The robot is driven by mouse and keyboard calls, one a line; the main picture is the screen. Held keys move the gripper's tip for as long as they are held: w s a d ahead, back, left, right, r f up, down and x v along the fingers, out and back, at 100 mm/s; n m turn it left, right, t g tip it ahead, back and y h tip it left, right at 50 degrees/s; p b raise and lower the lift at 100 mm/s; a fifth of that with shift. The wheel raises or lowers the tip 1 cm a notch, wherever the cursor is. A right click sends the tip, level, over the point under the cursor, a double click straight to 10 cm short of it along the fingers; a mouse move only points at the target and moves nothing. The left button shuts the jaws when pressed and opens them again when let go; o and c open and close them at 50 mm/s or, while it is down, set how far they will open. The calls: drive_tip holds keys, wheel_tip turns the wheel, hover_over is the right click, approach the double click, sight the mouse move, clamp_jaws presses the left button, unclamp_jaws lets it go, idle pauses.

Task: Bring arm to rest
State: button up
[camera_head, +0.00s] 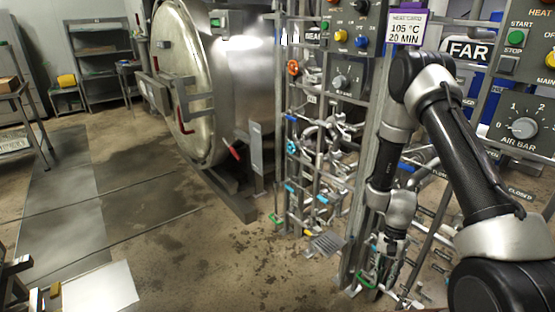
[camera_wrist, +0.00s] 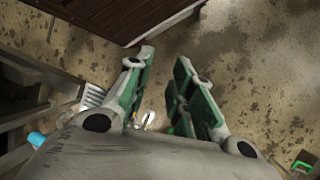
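My arm (camera_head: 455,150) is bent, rising from the lower right, over an elbow at the top, then down along the pipe rack. My gripper (camera_head: 385,268) points down low beside the metal post and pipework. Part of it blends with the pipes behind. In the wrist view my gripper (camera_wrist: 164,60) shows two green-padded fingers apart, with no object held between them. Stained concrete floor (camera_wrist: 225,50) shows beyond the fingertips.
The autoclave (camera_head: 185,80) with its round door stands left of the valve pipework (camera_head: 315,150). A control panel with an AIR BAR knob (camera_head: 524,127) stands close at right. A metal post (camera_head: 372,150) rises beside my forearm. Open floor (camera_head: 150,190) lies at left.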

wheel_tip(320, 180, up, 24)
drive_tip(key=s+d+r+n+t, duration=0.1)
drive_tip(key=s+n, duration=0.2)
drive_tip(key=n, duration=0.4)
drive_tip(key=s+d+r+n+t, duration=0.1)
drive_tip(key=s+r+t, duration=0.3)
drive_tip(key=r, duration=0.6)
drive_tip(key=s+d+r+n+t+h, duration=0.1)
drive_tip(key=s+r+t, duration=0.3)
drive_tip(key=r, duration=0.7)
drive_tip(key=shift+s+r+h, duration=0.3)
drive_tip(key=shift+s, duration=0.9)
drive_tip(key=shift+d, duration=0.1)
